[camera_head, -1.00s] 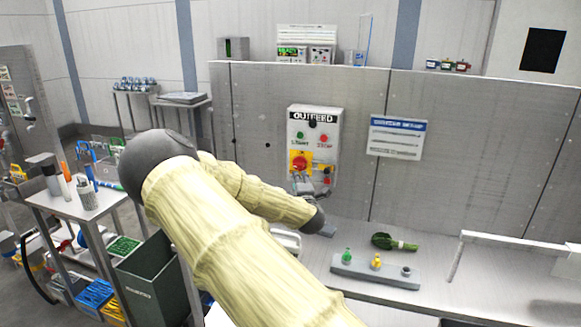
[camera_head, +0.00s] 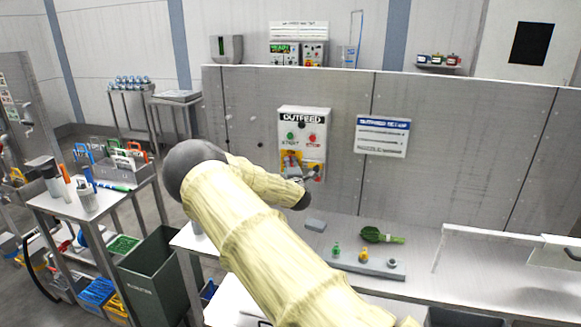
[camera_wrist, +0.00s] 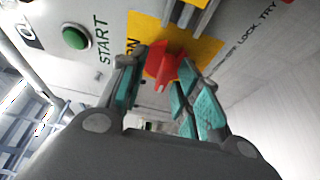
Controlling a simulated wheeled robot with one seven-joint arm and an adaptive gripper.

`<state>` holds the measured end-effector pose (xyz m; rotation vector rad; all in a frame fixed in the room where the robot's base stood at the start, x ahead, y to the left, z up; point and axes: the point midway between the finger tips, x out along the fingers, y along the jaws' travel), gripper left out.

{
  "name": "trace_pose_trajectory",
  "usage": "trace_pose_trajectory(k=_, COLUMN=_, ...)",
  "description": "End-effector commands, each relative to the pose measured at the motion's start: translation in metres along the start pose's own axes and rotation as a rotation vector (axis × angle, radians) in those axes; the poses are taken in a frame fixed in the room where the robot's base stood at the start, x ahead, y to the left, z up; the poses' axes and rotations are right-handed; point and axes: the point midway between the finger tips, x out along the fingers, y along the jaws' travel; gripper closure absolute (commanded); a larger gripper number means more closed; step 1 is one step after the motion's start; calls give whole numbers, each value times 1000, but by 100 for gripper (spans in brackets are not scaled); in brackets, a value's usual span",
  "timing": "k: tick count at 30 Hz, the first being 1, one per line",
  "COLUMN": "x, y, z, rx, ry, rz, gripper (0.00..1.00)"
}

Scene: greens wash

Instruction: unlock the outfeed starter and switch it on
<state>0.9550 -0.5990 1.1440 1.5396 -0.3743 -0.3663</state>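The OUTFEED starter box (camera_head: 304,117) is fixed to the grey wall panel, with a green START button (camera_head: 290,136) and a red STOP button above a yellow plate (camera_head: 291,158). In the wrist view a red switch handle (camera_wrist: 166,64) stands out from the yellow plate (camera_wrist: 146,30). My gripper (camera_wrist: 160,66) has its teal-padded fingers apart, on either side of the red handle. I cannot tell whether either finger touches it. In the head view my gripper (camera_head: 312,176) covers the lower part of the box. I cannot make out a lock clearly.
A notice (camera_head: 382,136) hangs right of the box. A side table (camera_head: 95,205) and a dark green bin (camera_head: 150,280) stand left.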

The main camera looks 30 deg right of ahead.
Motion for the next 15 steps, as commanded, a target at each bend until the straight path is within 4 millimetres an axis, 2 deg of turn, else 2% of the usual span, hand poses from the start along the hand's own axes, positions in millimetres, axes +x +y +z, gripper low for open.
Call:
trace_pose_trajectory(k=5, x=0, y=-2, z=-1, rx=0, ry=1, rz=-1, gripper=67)
trace_pose_trajectory(k=11, x=0, y=-2, z=-1, rx=0, ry=0, rz=-1, gripper=100)
trace_pose_trajectory(k=15, x=0, y=-2, z=0, rx=0, ry=0, rz=-1, gripper=100)
